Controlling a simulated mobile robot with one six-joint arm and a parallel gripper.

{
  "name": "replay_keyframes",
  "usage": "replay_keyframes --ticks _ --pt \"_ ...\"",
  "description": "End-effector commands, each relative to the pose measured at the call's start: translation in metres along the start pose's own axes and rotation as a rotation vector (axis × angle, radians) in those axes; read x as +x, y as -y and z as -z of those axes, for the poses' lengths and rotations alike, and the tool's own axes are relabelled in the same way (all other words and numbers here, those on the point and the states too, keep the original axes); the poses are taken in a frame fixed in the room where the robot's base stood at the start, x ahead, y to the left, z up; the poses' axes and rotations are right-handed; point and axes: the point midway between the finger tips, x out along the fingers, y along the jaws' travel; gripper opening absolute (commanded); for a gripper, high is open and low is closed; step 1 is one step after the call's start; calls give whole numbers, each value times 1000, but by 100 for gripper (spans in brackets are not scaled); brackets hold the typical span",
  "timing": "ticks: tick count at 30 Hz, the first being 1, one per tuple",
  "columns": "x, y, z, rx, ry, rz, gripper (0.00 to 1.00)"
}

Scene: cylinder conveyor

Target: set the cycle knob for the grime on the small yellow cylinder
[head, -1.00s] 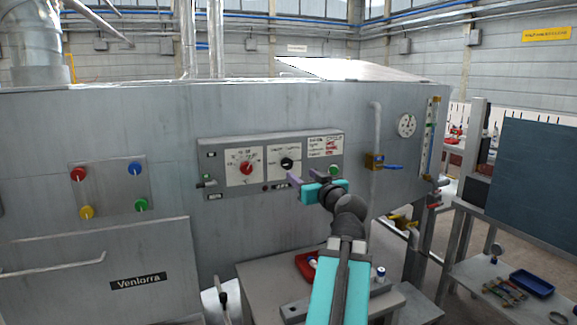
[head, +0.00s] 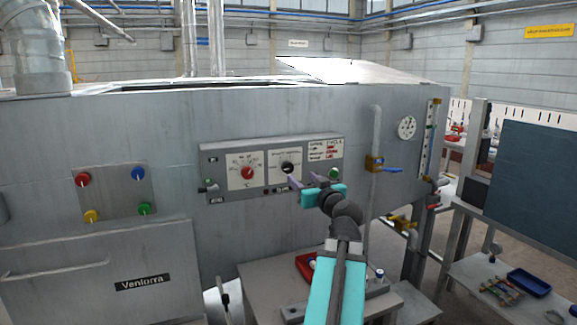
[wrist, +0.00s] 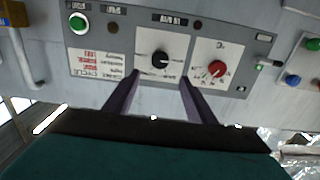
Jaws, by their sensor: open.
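The cycle knob is the black knob (head: 287,168) on a white dial plate in the middle of the control panel (head: 215,160). It also shows in the wrist view (wrist: 160,58), which sees the panel upside down. My gripper (head: 304,181) is open and empty in front of the panel, just below and right of the black knob. In the wrist view its two purple fingers (wrist: 155,90) point at the panel, spread on either side of the black knob and apart from it. The small yellow cylinder is not visible in these frames.
A red knob (head: 247,172) sits left of the black one, and a green button (head: 334,173) right of it under a printed grime and cycle chart (head: 325,148). A pipe with a blue-handled valve (head: 375,163) stands to the right. A red tray (head: 305,266) lies on the table below.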

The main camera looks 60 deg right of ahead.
Motion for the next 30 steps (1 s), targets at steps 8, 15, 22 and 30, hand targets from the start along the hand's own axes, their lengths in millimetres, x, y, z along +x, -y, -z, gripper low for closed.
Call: replay_keyframes --ticks 8,15,22,30 --pt "8 0 2 2 2 -2 51" --pt "38 -1 1 1 2 -1 51" --pt "63 -1 2 2 1 -2 51" --pt "93 -2 1 1 2 -2 51"
